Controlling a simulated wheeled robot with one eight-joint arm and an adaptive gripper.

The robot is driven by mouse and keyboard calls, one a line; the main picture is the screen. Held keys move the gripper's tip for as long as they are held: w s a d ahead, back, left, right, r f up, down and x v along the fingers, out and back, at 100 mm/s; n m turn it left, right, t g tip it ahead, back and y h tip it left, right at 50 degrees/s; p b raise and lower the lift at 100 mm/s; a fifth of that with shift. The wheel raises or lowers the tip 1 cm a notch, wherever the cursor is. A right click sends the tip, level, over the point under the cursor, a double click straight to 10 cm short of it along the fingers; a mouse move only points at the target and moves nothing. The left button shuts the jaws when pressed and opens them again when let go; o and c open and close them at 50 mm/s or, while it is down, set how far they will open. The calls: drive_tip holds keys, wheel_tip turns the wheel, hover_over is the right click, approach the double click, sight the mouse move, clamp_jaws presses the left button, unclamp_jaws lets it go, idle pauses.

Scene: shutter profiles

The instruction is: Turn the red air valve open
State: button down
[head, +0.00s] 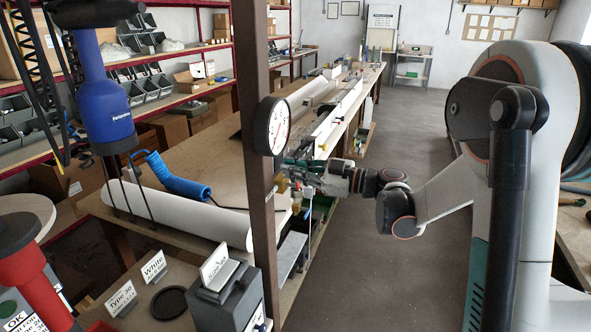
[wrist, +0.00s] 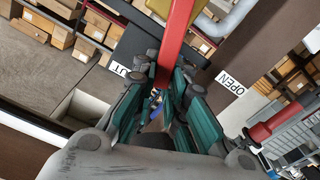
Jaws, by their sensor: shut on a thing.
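The red valve's lever (wrist: 176,48) comes down from the top edge of the wrist view and runs between my gripper's (wrist: 167,90) teal-padded fingers. The fingers are shut on the lever, one on each side. Another label (wrist: 120,70), partly hidden, shows letters ending in "UT" on the left. In the head view my gripper (head: 300,172) is beside the brown post, at the bench's right edge. The valve cannot be made out clearly there.
A brown post (head: 259,220) carrying a round gauge (head: 272,125) stands just left of my gripper. The long bench (head: 205,145) holds a white roll (head: 180,217) and a blue coiled hose (head: 178,177). The grey floor aisle (head: 400,120) is clear.

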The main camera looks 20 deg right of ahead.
drive_tip(key=shift+s+a+f+n+b, duration=0.25)
drive_tip(key=shift+s+f+n+b, duration=0.1)
drive_tip(key=shift+n, duration=0.45)
drive_tip(key=shift+s+a+f+n+b, duration=0.2)
drive_tip(key=shift+s+f+n+b, duration=0.15)
drive_tip(key=shift+n, duration=0.45)
drive_tip(key=shift+s+a+f+n+b, duration=0.25)
drive_tip(key=shift+s+n, duration=0.15)
drive_tip(key=shift+n, duration=0.4)
drive_tip(key=c, duration=1.6)
unclamp_jaws()
drive_tip(key=shift+r, duration=0.1)
drive_tip(key=v, duration=1.2)
